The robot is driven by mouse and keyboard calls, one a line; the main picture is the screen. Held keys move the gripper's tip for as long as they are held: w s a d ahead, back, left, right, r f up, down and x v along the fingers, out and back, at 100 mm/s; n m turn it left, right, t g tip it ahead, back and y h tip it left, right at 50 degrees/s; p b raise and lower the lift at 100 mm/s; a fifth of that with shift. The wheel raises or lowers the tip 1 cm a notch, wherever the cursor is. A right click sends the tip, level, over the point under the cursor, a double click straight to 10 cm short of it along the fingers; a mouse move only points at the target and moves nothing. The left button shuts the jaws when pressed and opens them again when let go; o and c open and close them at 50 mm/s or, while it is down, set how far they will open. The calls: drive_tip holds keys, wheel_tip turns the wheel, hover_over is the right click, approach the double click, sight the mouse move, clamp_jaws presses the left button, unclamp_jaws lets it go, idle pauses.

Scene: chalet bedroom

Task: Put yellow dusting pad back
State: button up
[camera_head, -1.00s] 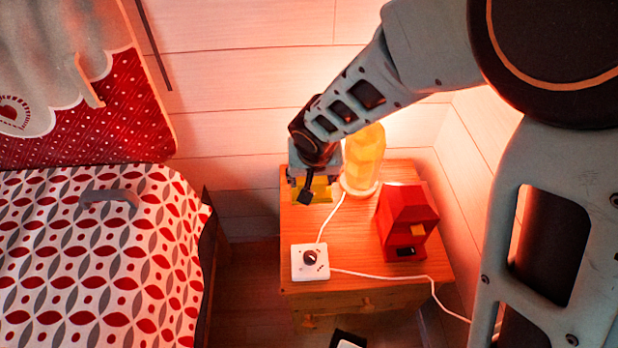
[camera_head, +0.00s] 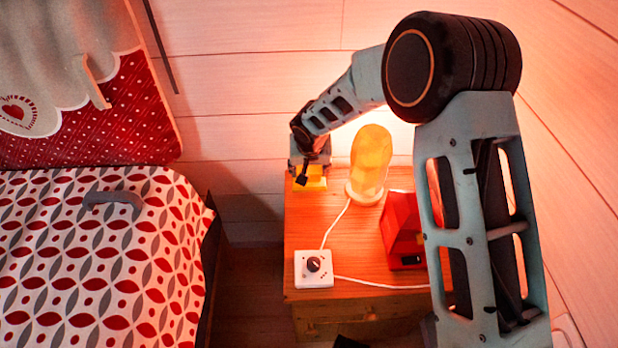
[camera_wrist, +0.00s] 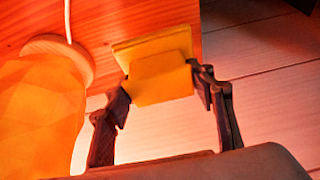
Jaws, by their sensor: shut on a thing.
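The yellow dusting pad (camera_head: 317,184) is at the back left corner of the wooden nightstand (camera_head: 350,262). My gripper (camera_head: 305,176) is shut on it, coming down from above and behind. In the wrist view the pad (camera_wrist: 160,77) sits between the two dark fingers of my gripper (camera_wrist: 163,88), one on each side. There it overlaps the edge of the wooden top, with pale wall boards beyond. I cannot tell whether the pad touches the top.
A glowing yellow lamp (camera_head: 370,160) stands close to the right of my gripper. A red box-like object (camera_head: 402,230) is farther right, partly behind my arm. A white dial switch (camera_head: 313,268) with a cord lies at the front left. The bed (camera_head: 100,260) is left. The middle top is clear.

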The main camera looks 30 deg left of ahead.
drive_tip(key=shift+w+a+f, duration=0.15)
drive_tip(key=shift+w+f, duration=0.1)
drive_tip(key=shift+f, duration=0.2)
drive_tip(key=shift+f+b, duration=0.35)
drive_tip(key=shift+f, duration=1.05)
drive_tip(key=shift+f, duration=0.1)
drive_tip(key=o, duration=1)
drive_tip(key=shift+s+r, duration=0.1)
drive_tip(key=shift+r, duration=0.4)
drive_tip(key=p+v, duration=0.2)
drive_tip(key=v, duration=0.9)
drive_tip(key=shift+s+r, duration=0.1)
